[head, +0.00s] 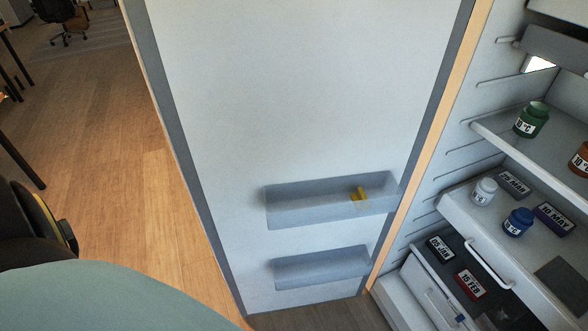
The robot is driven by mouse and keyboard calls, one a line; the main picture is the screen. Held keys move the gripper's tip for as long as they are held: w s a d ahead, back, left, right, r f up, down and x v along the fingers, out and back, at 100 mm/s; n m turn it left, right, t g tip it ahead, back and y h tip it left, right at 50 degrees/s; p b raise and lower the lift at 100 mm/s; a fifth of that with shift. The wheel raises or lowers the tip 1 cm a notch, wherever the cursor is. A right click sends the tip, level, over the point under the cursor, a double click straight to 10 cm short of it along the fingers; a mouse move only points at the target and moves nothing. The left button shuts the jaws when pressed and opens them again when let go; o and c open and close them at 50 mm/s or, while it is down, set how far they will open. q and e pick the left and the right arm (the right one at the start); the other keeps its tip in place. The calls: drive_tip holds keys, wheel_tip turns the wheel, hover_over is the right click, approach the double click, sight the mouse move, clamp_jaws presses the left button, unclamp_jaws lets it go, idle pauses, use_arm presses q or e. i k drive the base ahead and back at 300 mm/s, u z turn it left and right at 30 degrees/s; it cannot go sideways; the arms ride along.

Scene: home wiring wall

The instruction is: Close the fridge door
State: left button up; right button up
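The fridge door (290,100) stands open, and its inner side faces me across the middle of the head view. It has two bins, an upper bin (320,207) with a small yellow item (358,195) in it and a lower bin (320,269). The fridge interior (455,165) is exposed on the right, beside the door's right edge. Neither of my grippers shows. A dark part at the left edge looks like my own arm, well apart from the door.
Fridge shelves hold a green jar (532,119), an orange jar (579,160), a white jar (484,191), a blue jar (518,222) and several dated boxes. A drawer (440,287) is below. Wooden floor (125,190) is clear left of the door; an office chair (66,20) stands far back.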

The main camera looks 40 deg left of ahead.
sight(271, 113)
drive_tip(key=k, duration=1.4)
drive_tip(key=u, duration=2.1)
drive_tip(key=i, duration=4.05)
drive_tip(key=z, duration=4.1)
drive_tip(key=i, duration=1.05)
drive_tip(key=z, duration=0.05)
